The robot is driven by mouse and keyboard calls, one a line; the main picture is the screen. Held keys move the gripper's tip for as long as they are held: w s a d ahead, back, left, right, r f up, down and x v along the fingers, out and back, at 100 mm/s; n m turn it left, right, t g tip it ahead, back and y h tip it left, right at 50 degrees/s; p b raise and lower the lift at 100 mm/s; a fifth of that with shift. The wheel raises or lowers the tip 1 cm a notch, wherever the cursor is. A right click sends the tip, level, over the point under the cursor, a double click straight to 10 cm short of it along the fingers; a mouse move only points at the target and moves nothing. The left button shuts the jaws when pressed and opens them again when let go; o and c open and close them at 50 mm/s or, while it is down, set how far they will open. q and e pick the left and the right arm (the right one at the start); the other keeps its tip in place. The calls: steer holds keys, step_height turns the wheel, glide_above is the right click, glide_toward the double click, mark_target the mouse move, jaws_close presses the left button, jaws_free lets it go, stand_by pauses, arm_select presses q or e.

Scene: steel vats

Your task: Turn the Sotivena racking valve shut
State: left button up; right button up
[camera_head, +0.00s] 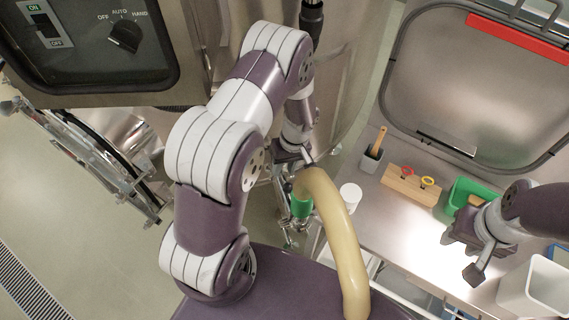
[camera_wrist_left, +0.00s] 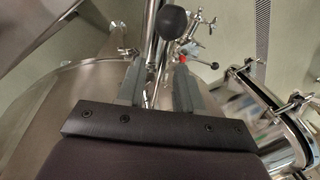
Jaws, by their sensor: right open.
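My left gripper (camera_wrist_left: 160,66) shows in the left wrist view with its two grey fingers apart. Steel pipework and a rod (camera_wrist_left: 152,80) show in the gap between them; I cannot tell whether the fingers touch it. Beyond the fingertips is a black ball knob (camera_wrist_left: 173,22). No valve name is readable, so I cannot tell which is the Sotivena racking valve. In the head view my left gripper (camera_head: 291,156) is beside the vat, partly hidden by my arm. My right gripper (camera_head: 474,250) is open over the bench.
A thick cream hose (camera_head: 342,230) arches beside a green fitting (camera_head: 301,205), close to my left gripper. The bench (camera_head: 385,225) holds a wooden block (camera_head: 411,186), a green bin (camera_head: 462,190) and a white container (camera_head: 540,287). A control panel (camera_head: 85,45) and round hatch (camera_head: 105,150) are at left.

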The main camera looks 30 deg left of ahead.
arm_select(q)
steer(key=shift+s+a, duration=0.1)
jaws_close()
stand_by(1.2)
